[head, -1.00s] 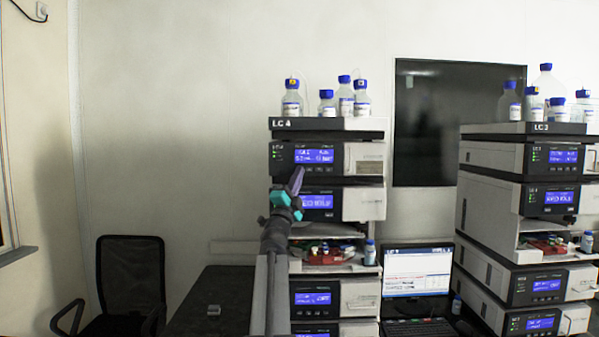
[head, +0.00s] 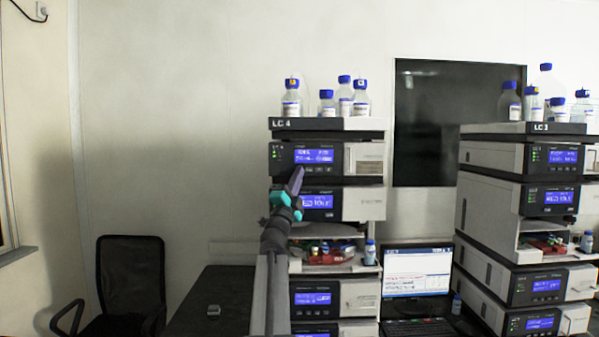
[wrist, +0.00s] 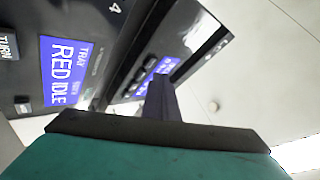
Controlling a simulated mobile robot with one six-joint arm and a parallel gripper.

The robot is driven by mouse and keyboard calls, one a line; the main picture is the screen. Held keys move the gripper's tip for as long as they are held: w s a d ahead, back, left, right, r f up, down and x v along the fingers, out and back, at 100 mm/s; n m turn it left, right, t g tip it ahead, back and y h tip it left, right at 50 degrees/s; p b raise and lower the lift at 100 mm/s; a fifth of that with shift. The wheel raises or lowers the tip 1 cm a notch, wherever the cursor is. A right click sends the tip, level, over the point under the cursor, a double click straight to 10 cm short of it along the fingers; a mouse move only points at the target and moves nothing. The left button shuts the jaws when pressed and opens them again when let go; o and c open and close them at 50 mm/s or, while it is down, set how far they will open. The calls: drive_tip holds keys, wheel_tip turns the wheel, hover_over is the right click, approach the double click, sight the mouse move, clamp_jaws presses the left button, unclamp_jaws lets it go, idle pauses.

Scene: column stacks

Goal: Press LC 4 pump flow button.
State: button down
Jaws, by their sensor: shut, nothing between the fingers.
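The LC 4 stack stands at centre in the head view, with its label on the top tray (head: 330,124). Its upper module (head: 290,158) has a blue lit screen and a row of small buttons below it. My gripper (head: 297,177) is shut and empty, its tip just below that screen, in front of the button row. The wrist view shows the dark shut fingers (wrist: 160,92) close to a row of dark buttons (wrist: 138,76) beside a blue screen. I cannot tell whether the tip touches a button. A lower module's screen (wrist: 66,70) reads "TRAY" and "RED IDLE".
Bottles (head: 292,101) stand on top of the LC 4 stack. The LC 3 stack (head: 487,190) is at the right. A chair (head: 130,280) and a dark table (head: 190,305) are at the lower left, with open wall above.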

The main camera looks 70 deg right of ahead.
drive_tip(key=shift+d, duration=0.1)
drive_tip(key=shift+w+d+b, duration=0.25)
drive_tip(key=shift+b, duration=0.1)
drive_tip(key=shift+w+d, duration=0.15)
drive_tip(key=shift+d, duration=0.25)
idle(1.1)
drive_tip(key=shift+a+b, duration=0.15)
drive_tip(key=shift+b, duration=0.15)
drive_tip(key=shift+s+a, duration=0.3)
drive_tip(key=shift+a, duration=0.3)
drive_tip(key=a, duration=0.1)
drive_tip(key=s+a, duration=0.1)
drive_tip(key=a, duration=0.2)
drive_tip(key=shift+s+a, duration=0.35)
drive_tip(key=shift+s, duration=0.05)
idle(0.4)
idle(0.8)
